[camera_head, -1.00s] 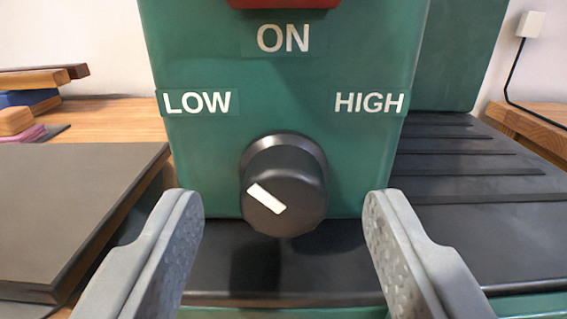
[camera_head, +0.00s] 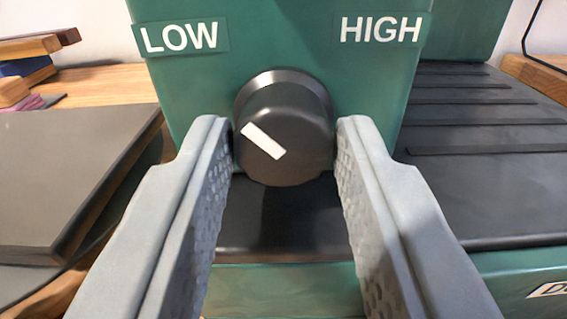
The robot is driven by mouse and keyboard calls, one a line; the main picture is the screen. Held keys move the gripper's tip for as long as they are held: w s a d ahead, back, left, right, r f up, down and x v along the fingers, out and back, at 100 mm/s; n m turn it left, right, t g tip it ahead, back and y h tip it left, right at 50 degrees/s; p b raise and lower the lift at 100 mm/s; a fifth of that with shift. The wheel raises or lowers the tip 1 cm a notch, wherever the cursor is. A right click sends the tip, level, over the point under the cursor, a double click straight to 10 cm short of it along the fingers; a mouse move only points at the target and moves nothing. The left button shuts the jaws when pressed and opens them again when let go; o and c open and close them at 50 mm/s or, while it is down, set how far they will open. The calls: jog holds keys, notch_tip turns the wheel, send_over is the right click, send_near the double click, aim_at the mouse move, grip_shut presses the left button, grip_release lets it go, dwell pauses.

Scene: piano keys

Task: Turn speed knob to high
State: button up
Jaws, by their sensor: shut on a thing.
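The black speed knob (camera_head: 290,122) sticks out of the front of the green machine housing (camera_head: 285,45). Its white pointer mark (camera_head: 263,141) slants to the upper left, toward the LOW label (camera_head: 180,37). The HIGH label (camera_head: 381,30) is at the upper right. My gripper (camera_head: 284,148) has one finger at the knob's left side and the other at its right side, shut on the knob. The fingers cover small parts of the knob's lower sides.
A dark flat panel (camera_head: 70,180) lies at the left. The machine's ribbed black bed (camera_head: 490,150) extends to the right. Stacked wood pieces (camera_head: 30,60) sit at the back left. A black ledge (camera_head: 285,225) lies below the knob.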

jog(key=m, duration=0.8)
jog(key=shift+m, duration=0.4)
jog(key=m, duration=0.4)
jog(key=shift+m, duration=0.3)
jog(key=shift+f+m, duration=0.1)
jog(key=shift+m, duration=1.9)
jog(key=o, duration=1)
jog(key=shift+c, duration=0.2)
